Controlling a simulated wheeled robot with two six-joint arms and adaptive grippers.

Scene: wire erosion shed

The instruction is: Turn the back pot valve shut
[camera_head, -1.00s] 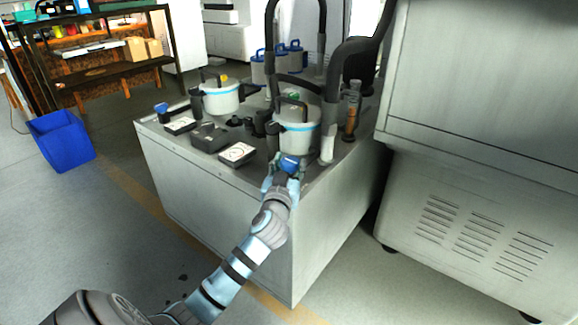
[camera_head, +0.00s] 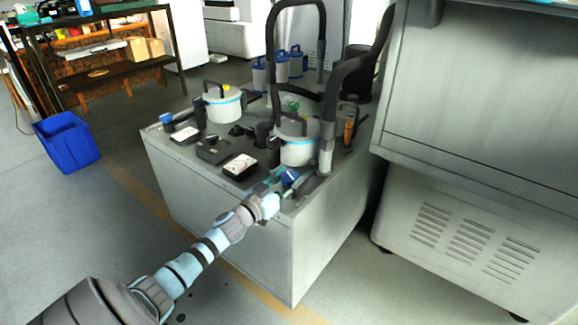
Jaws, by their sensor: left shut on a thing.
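A blue valve handle (camera_head: 290,178) sits near the front right corner of the grey cabinet top, below the nearer white pot (camera_head: 299,151). My left gripper (camera_head: 281,181) is shut on this handle, and its fingers hide part of it. That handle is free of my grippers. I cannot tell from the picture which pot counts as the back one. My right gripper is not in view.
Black hoses (camera_head: 345,78) arch over the pots. Black gauge boxes (camera_head: 240,166) lie along the front of the cabinet (camera_head: 220,205). A large grey machine (camera_head: 470,120) stands close on the right. A blue bin (camera_head: 66,142) is on the floor at left.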

